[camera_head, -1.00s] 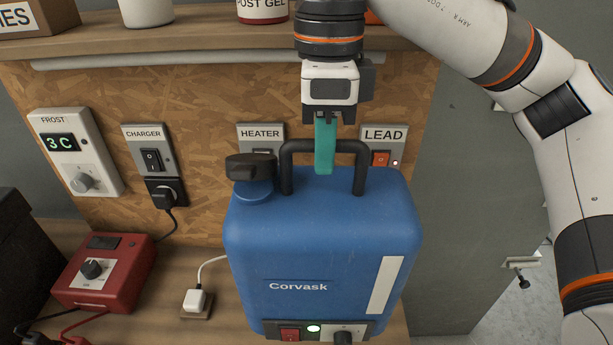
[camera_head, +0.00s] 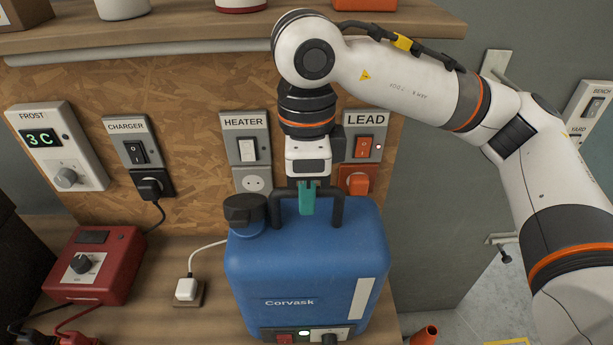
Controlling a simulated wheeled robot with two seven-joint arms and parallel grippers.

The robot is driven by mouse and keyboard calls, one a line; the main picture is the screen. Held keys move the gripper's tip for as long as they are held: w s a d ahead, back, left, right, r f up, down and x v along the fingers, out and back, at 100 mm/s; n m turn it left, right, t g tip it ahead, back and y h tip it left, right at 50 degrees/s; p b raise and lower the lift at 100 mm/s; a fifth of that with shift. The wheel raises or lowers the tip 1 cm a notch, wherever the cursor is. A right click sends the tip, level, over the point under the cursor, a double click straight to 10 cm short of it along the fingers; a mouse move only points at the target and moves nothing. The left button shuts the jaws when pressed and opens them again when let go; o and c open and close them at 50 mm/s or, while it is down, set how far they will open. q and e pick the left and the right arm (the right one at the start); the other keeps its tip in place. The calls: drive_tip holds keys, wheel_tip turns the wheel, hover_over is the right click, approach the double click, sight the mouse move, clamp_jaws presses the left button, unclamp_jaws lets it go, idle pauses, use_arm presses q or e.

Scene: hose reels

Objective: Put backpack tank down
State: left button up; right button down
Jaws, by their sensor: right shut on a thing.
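The blue backpack tank (camera_head: 305,262), marked Corvask, is upright in the middle of the head view, over or on the wooden bench. It has a black cap (camera_head: 244,209), a black carry handle (camera_head: 337,207) and a lower panel with a red switch and a lit lamp. My right gripper (camera_head: 307,198) is above it, shut on the handle, with teal fingers at the bar. The tank's underside is hidden, so I cannot tell if it touches the bench. My left gripper is not in view.
A red box (camera_head: 98,265) with a dial and a white plug (camera_head: 187,289) are on the bench (camera_head: 150,322) left of the tank. Behind are the HEATER switch (camera_head: 247,149), LEAD switch (camera_head: 363,147) and an orange plug (camera_head: 356,180). A shelf (camera_head: 200,40) overhangs the back.

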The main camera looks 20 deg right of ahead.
drive_tip(key=c, duration=1.4)
unclamp_jaws()
drive_tip(key=shift+s, duration=0.15)
drive_tip(key=shift+r, duration=0.1)
wheel_tip(320, 180, up, 12)
drive_tip(key=shift+w+b, duration=0.3)
